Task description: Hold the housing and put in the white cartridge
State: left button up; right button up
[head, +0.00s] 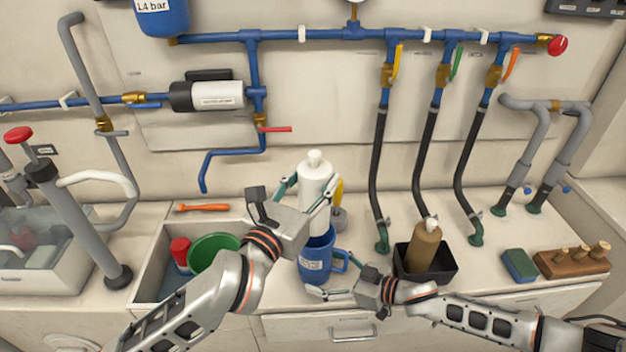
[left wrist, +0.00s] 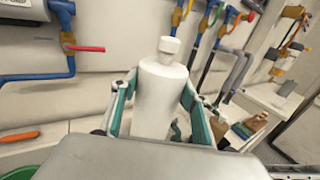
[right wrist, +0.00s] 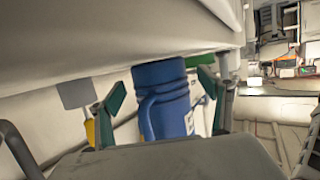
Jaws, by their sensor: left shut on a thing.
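The white cartridge (head: 313,182), a bottle-like cylinder with a narrow top knob, stands upright in my left gripper (head: 311,190). That gripper is shut on it, with a finger on each side in the left wrist view (left wrist: 153,95). The blue housing (head: 314,262), a mug-like cup with a side handle and a label, is on the counter directly below the cartridge. In the head view the cartridge's lower end meets the housing's rim; I cannot tell whether it is inside. My right gripper (head: 328,279) is open around the housing, with gaps beside it in the right wrist view (right wrist: 163,105).
A sink (head: 150,262) with a green bowl (head: 213,250) and a red-capped container (head: 181,254) is at left. A black tray (head: 440,262) with a brown bottle (head: 424,248) is at right. Hoses (head: 378,160) hang behind. A yellow-and-grey object (head: 339,218) stands close behind the cartridge.

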jog(key=shift+s+d, duration=0.1)
dwell(0.3)
jog(key=shift+s+d+r, duration=0.25)
jog(key=shift+s+d, duration=0.05)
jog(key=shift+d, duration=0.15)
jog(key=shift+w+a, duration=0.15)
jog(key=shift+a, duration=0.05)
dwell(0.4)
jog(key=shift+w+a+f, duration=0.2)
jog(key=shift+a, duration=0.05)
jog(key=shift+a, duration=0.15)
jog(key=c, duration=1.1)
